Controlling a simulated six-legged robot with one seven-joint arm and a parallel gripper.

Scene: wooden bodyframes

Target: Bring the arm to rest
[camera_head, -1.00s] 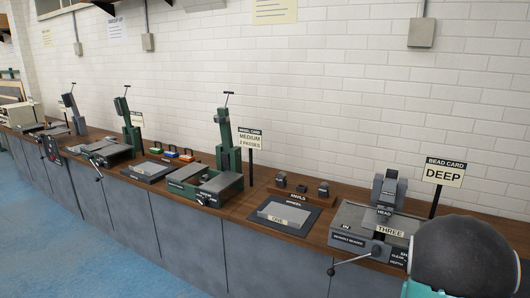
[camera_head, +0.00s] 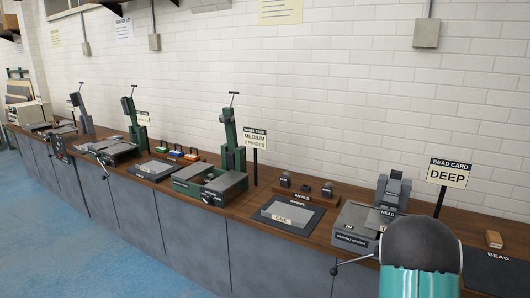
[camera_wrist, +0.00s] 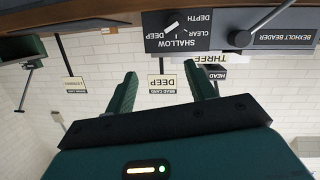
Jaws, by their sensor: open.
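My gripper (camera_wrist: 160,95) shows in the wrist view, which is upside down, with its two green fingers spread apart and nothing between them. In the head view my arm, a dark rounded joint over a teal link, rises at the lower right and covers part of the bead machine (camera_head: 352,243); the fingers are not seen there. In the wrist view the bead machine's dial panel (camera_wrist: 183,33), marked shallow, clear and deep, lies beyond the fingers, apart from them.
A wooden bench (camera_head: 318,238) runs along a white brick wall. Anvils (camera_head: 306,191), a pad with a metal piece (camera_head: 289,214) and a green machine (camera_head: 232,150) stand left of my arm. A DEEP card (camera_head: 451,172) and a small wooden block (camera_head: 494,239) are at right. Blue floor (camera_head: 90,250) is clear.

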